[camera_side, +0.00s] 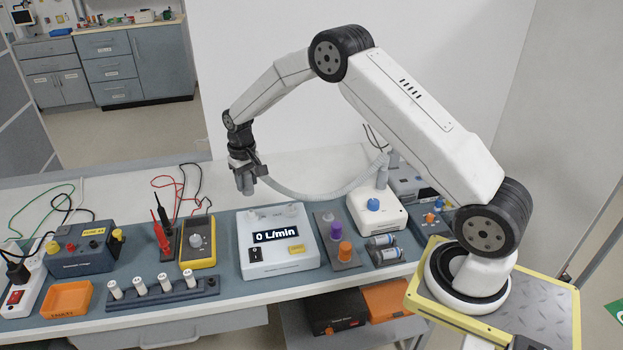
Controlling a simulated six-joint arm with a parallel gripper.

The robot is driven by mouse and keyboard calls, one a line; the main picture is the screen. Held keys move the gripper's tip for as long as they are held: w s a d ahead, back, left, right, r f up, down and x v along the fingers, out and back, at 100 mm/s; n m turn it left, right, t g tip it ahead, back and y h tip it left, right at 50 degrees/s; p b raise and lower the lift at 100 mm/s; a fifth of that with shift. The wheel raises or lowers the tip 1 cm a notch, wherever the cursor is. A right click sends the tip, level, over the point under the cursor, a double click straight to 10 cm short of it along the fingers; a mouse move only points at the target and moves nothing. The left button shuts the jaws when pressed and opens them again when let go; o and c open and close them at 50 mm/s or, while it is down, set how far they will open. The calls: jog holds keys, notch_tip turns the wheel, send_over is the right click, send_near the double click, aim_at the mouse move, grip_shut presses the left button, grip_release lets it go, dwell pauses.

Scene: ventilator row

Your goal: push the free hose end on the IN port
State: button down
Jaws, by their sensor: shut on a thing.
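My gripper (247,168) is shut on the free end of a grey corrugated hose (310,197). The grey hose end (245,186) points down below the jaws and is held in the air. The hose sags to the right, and its other end runs to the back of a white unit with a blue knob (374,212). A white flow meter (283,262) reading "0 L/min" stands on the bench below and right of my gripper. Short pale stubs (290,210) show on its top; I cannot read which is IN. The hose end is apart from the meter.
Left of the meter stand a yellow multimeter (197,242), a rack of white-capped pieces (162,296), an orange tray (68,299) and a dark power supply (80,250). Right of it is a grey panel with knobs (337,258). The bench (310,168) behind the meter is mostly clear.

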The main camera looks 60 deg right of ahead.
send_over(251, 211)
jog(key=shift+f, duration=2.85)
jog(key=shift+f, duration=1.25)
jog(key=shift+c, duration=0.8)
grip_release()
jog(key=shift+r, duration=0.15)
jog(key=shift+r, duration=3.75)
